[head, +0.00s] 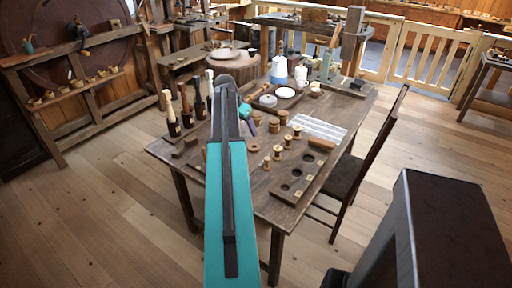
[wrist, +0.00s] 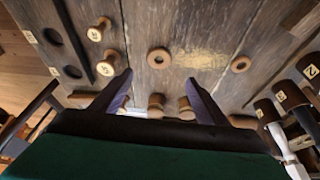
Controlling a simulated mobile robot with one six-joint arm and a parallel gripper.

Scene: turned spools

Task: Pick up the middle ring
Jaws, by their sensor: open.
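Two flat wooden rings lie on the dark table in the wrist view: one ring (wrist: 159,57) just beyond and between my fingertips, and another ring (wrist: 240,64) to the right. A small ring (head: 255,147) shows beside my arm in the head view. I cannot tell whether a third ring is hidden, so which is the middle one is unclear. My gripper (wrist: 158,78) is open and empty above the table, its dark fingers apart on either side of the nearer ring. In the head view my gripper (head: 250,118) is mostly hidden behind my arm.
Turned spools (wrist: 99,28) stand left of the rings. Mallet-like tools (wrist: 283,92) stand at the right. A board with round holes (head: 293,178) lies at the table's front right. A chair (head: 365,155) stands beside the table (head: 165,150). A white jug (head: 279,70) stands farther back.

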